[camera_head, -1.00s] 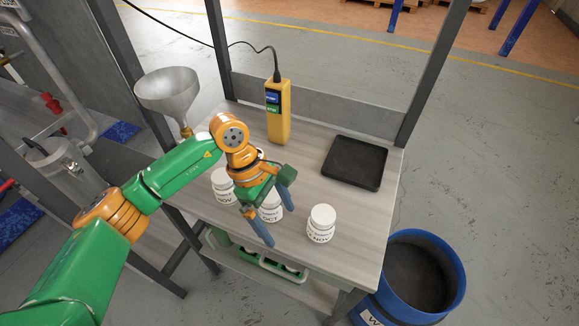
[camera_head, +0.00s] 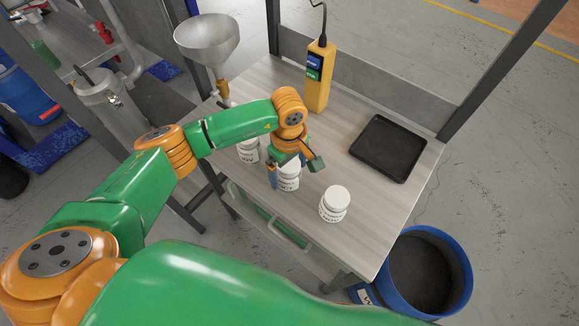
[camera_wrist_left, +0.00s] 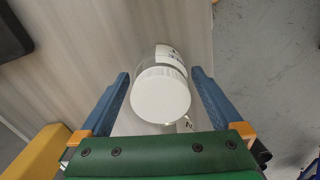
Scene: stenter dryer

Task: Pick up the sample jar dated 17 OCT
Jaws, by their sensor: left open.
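Three white lidded sample jars stand upright in a row on the table (camera_head: 385,215). The middle jar (camera_head: 289,184) showed "OCT" in the earlier head view; its day number is not readable. The left jar (camera_head: 248,153) showed "NOV", and it is partly hidden by my arm. The right jar (camera_head: 334,204) has a label I cannot read clearly. My left gripper (camera_head: 294,171) is open at the middle jar, its blue fingers on either side of it. In the left wrist view a round white lid (camera_wrist_left: 160,95) lies between the spread fingers, with gaps showing.
A yellow handheld device (camera_head: 319,77) stands at the back of the table, and a black tray (camera_head: 388,148) lies to the right. A metal funnel (camera_head: 207,40) is at the left. A blue bin (camera_head: 463,285) stands on the floor at the right. Posts frame the table.

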